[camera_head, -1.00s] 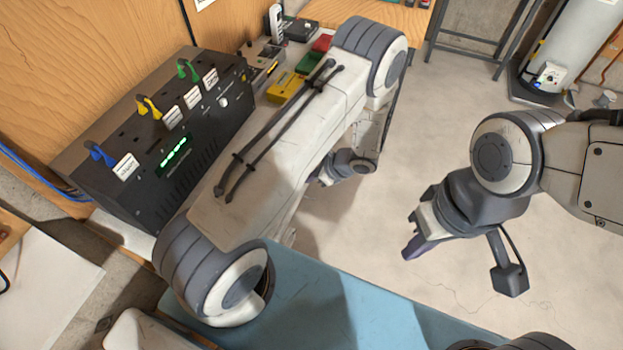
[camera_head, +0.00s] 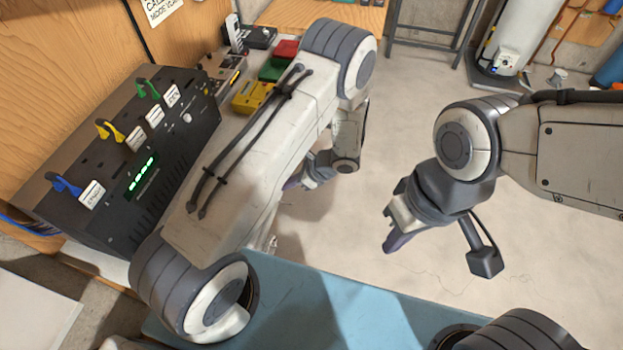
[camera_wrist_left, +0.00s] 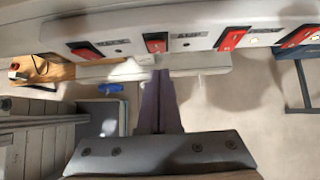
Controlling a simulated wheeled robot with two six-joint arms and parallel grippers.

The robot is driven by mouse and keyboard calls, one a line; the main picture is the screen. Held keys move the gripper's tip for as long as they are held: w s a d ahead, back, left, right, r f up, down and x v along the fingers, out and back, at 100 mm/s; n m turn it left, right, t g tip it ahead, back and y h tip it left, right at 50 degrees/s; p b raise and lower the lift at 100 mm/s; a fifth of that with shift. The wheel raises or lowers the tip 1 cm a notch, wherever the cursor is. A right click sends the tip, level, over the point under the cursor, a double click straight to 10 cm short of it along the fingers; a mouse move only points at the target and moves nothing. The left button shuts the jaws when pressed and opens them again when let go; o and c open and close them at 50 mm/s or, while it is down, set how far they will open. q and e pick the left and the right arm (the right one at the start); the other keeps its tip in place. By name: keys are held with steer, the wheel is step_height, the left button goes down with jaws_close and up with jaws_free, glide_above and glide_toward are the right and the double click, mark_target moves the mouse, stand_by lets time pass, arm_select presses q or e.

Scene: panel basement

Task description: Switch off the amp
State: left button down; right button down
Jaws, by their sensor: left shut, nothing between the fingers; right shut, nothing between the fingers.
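A black box (camera_head: 165,180) with a green lit display stands at the left in the head view. Blue (camera_head: 65,184), yellow (camera_head: 110,130) and green (camera_head: 147,90) plugs sit along its top beside white tags too small to read. In the left wrist view a pale strip (camera_wrist_left: 128,42) carries several red rocker switches (camera_wrist_left: 232,39) with labels I cannot read. My left gripper (camera_wrist_left: 160,100) is shut and empty, its tips just below the strip in that picture. My right gripper (camera_head: 392,243) is shut and empty over open floor.
Yellow (camera_head: 252,97), green (camera_head: 273,69) and red (camera_head: 287,48) boxes lie on the bench beyond the black box. A blue surface (camera_head: 330,310) lies at the front. A white tank (camera_head: 515,35) stands at the back right. The middle floor is clear.

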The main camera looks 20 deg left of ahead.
arm_select(q)
steer(key=d+r+b, duration=0.3)
steer(key=d+r, duration=0.2)
steer(key=d, duration=0.4)
steer(key=shift+w+d+r, duration=0.2)
steer(key=shift+d+r, duration=0.1)
steer(key=shift+r, duration=0.05)
steer(key=s+d+r+n+h, duration=0.4)
steer(key=s+r+n, duration=0.1)
steer(key=s+r, duration=0.4)
steer(key=s+d+r+n+h, duration=0.4)
steer(key=s+r, duration=0.5)
steer(key=s, duration=0.4)
steer(key=shift+s+r+n+h, duration=0.25)
steer(key=shift+n+h, duration=0.25)
steer(key=shift+h, duration=0.2)
steer(key=shift+d, duration=0.1)
